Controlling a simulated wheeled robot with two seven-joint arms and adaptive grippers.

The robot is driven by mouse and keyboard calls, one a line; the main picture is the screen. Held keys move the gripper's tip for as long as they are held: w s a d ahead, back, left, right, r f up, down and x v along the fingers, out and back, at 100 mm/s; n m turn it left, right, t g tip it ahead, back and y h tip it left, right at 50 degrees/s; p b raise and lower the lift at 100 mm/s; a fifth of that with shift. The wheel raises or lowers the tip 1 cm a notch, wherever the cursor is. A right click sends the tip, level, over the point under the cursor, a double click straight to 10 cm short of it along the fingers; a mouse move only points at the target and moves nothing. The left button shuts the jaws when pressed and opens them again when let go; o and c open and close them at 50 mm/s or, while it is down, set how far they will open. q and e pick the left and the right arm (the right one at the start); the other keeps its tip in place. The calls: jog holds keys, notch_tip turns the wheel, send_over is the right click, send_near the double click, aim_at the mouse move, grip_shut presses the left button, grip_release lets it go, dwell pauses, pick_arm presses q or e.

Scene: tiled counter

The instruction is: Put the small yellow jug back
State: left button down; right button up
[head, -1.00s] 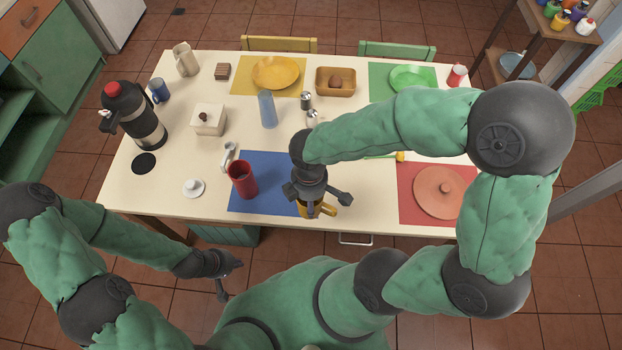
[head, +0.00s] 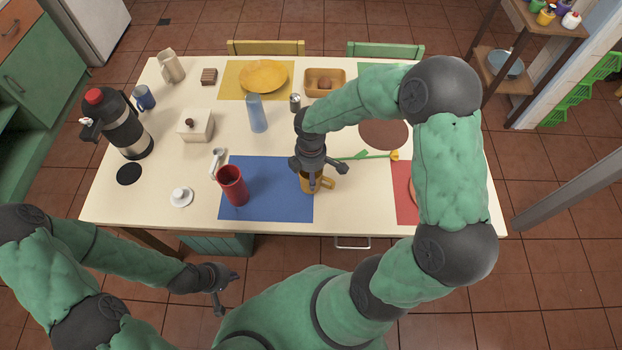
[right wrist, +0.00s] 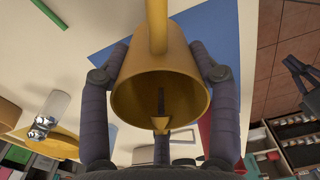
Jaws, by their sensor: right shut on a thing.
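The small yellow jug (head: 307,186) is in my right gripper (head: 318,178), over the right edge of the blue mat (head: 270,205). Its handle points right in the head view. I cannot tell whether its base touches the table. In the right wrist view the jug (right wrist: 125,98) has its open mouth towards the camera, with dark fingers shut on both sides of it. My left gripper (head: 228,290) is open and empty, in front of the table and apart from it.
A red cup (head: 233,190) stands on the blue mat, left of the jug. A yellow flower with a green stem (head: 365,155) lies behind-right, near a brown disc (head: 383,135).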

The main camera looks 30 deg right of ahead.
jog(key=shift+w+d+f+b, duration=0.15)
jog(key=shift+f+b, duration=0.55)
jog(key=shift+f, duration=1.05)
jog(key=shift+f, duration=0.1)
jog(key=o, duration=1.3)
notch_tip(320, 180, up, 12)
jog(key=p, duration=0.4)
jog(key=shift+w, duration=0.1)
